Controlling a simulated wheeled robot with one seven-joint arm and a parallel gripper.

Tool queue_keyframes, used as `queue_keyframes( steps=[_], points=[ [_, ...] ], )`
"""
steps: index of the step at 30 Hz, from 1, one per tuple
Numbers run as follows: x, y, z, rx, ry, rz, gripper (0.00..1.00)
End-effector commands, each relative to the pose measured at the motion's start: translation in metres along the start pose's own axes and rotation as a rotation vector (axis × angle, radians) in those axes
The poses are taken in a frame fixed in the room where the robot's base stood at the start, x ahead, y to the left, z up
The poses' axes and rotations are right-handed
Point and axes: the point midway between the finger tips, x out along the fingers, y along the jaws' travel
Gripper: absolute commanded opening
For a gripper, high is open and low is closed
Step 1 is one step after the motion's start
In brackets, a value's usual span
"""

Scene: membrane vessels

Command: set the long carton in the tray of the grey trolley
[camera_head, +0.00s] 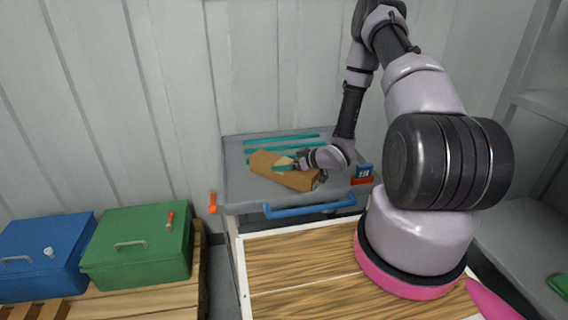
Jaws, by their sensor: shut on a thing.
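The long carton (268,169) is brown and lies lengthwise over the top of the grey trolley (232,186), slanting down to the right. My gripper (292,163) is shut on the carton near its middle and reaches in from the right. The fingertips are small in this view and partly merge with the carton. The tray of the trolley is its grey top with teal strips (283,139) at the back. I cannot tell whether the carton touches the tray surface.
Green (140,245) and blue (45,256) boxes stand at left. A wall (100,100) rises behind.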

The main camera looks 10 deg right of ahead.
Motion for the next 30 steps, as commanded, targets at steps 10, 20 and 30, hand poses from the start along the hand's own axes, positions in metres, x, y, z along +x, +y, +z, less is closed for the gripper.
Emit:
queue_keyframes(
  steps=[10, 20, 30],
  points=[
    [0.003, 0.000, 0.005, -0.001, 0.001, 0.000, 0.97],
    [-0.001, 0.001, 0.006, 0.001, 0.000, 0.001, 1.00],
    [-0.061, 0.002, 0.006, 0.002, 0.000, 0.005, 1.00]
  ],
)
